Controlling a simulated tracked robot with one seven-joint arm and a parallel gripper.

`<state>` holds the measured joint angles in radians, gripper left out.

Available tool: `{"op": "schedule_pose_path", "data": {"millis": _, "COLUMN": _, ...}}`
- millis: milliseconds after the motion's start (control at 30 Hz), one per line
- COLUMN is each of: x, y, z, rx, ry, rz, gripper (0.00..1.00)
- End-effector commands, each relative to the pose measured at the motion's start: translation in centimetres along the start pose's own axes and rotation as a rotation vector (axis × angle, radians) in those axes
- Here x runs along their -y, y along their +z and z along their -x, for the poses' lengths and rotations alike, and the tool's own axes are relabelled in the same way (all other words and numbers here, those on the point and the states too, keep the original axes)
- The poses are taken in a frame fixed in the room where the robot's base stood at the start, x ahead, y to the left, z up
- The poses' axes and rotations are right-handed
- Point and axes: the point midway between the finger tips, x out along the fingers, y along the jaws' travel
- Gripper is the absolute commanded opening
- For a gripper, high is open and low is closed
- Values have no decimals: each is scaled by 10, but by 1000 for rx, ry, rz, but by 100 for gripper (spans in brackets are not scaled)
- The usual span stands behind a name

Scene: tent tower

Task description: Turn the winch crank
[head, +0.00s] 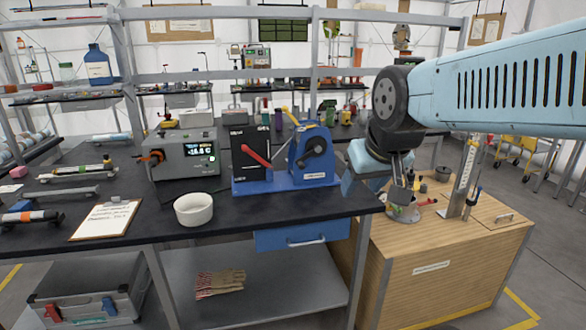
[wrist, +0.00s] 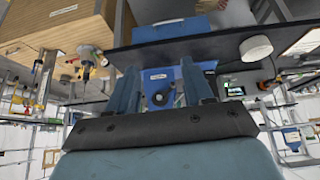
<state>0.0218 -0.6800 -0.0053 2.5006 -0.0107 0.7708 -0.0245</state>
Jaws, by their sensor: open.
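The winch (head: 311,158) is a blue housing with a white label, on a blue base near the bench's front edge. Its black crank (head: 315,147) is on the front face. In the wrist view, which looks upside down, the winch (wrist: 157,76) shows between my fingers, with a dark round part of the crank (wrist: 158,98) in the gap. My gripper (wrist: 160,68) is open, with nothing held between its fingers. In the head view my arm comes in from the right and its hand is right of the winch; the fingertips are not clearly visible there.
A black box with a red lever (head: 256,155) shares the blue base. A white bowl (head: 193,209), a clipboard (head: 106,218) and a grey power unit (head: 186,153) stand to the left. A wooden cabinet (head: 445,280) with small tools is at the right.

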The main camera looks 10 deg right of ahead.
Motion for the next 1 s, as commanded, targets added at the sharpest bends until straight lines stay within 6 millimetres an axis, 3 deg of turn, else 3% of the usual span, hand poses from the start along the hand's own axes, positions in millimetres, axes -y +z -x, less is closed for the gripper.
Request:
{"op": "schedule_pose_path", "data": {"millis": 200, "x": 2, "y": -56, "z": -58, "rx": -121, "ry": 30, "rz": 17, "gripper": 51}}
{"op": "schedule_pose_path", "data": {"millis": 500, "x": 5, "y": -118, "z": -139, "rx": -314, "ry": 27, "rz": 41, "gripper": 51}}
{"op": "schedule_pose_path", "data": {"millis": 800, "x": 10, "y": -157, "z": -211, "rx": -513, "ry": -25, "rz": 32, "gripper": 51}}
{"op": "schedule_pose_path", "data": {"millis": 1000, "x": 10, "y": -171, "z": -251, "rx": -653, "ry": -68, "rz": -9, "gripper": 51}}
